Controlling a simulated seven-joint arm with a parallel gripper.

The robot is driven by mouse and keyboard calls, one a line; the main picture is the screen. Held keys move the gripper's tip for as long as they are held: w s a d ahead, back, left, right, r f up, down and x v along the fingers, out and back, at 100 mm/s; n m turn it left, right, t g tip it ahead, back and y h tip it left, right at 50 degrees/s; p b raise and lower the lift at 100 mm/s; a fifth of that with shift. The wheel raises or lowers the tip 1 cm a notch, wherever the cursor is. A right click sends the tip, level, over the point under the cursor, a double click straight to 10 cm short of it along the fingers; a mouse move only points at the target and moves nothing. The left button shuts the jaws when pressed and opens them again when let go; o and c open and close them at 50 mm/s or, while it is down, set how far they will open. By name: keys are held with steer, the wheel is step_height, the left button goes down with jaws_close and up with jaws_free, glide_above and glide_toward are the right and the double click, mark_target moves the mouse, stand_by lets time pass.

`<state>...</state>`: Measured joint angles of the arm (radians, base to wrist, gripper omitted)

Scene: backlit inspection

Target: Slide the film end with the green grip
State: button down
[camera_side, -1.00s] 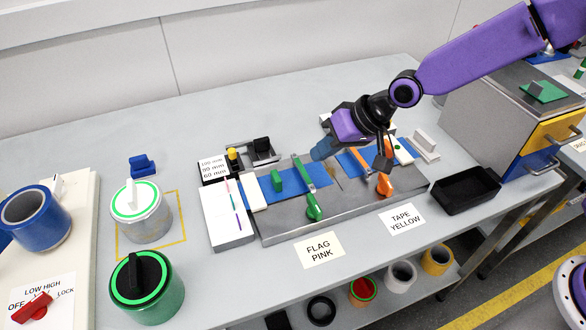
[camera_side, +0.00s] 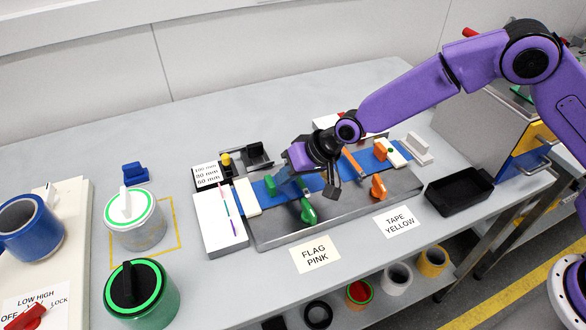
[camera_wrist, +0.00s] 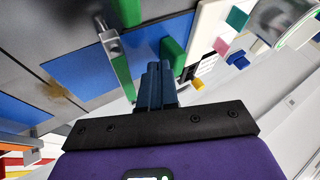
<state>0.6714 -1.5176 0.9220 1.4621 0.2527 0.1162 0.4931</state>
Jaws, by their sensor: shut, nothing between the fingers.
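A blue film strip (camera_side: 258,189) lies across the grey metal plate (camera_side: 287,230). The small upright green grip (camera_side: 270,185) stands on its left part; in the wrist view the green grip (camera_wrist: 173,54) is just right of my fingertips. My gripper (camera_side: 286,184) is shut and empty, its blue fingers pointing down beside the grip, between it and the green clamp lever (camera_side: 308,212). In the wrist view my gripper (camera_wrist: 158,68) hides part of the film; I cannot tell whether it touches the grip.
An orange clamp lever (camera_side: 378,187) stands on the plate's right side. A white block (camera_side: 246,197) lies across the film's left end. A white panel (camera_side: 221,220) is at the left, and a black tray (camera_side: 460,193) at the right.

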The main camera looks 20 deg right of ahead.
steer(key=shift+a+f, duration=0.1)
stand_by(0.3)
steer(key=shift+a, duration=1.1)
steer(key=v, duration=1)
steer(key=s+d+r+n+g+h, duration=0.2)
steer(key=s+d+n, duration=0.3)
steer(key=s+d, duration=0.8)
steer(key=s+d+r+n+g+h, duration=0.2)
steer(key=s+d+n, duration=0.4)
steer(key=s+d, duration=0.8)
steer(key=shift+s+r+h, duration=0.45)
steer(key=shift+r+h, duration=0.2)
steer(key=shift+h, duration=0.05)
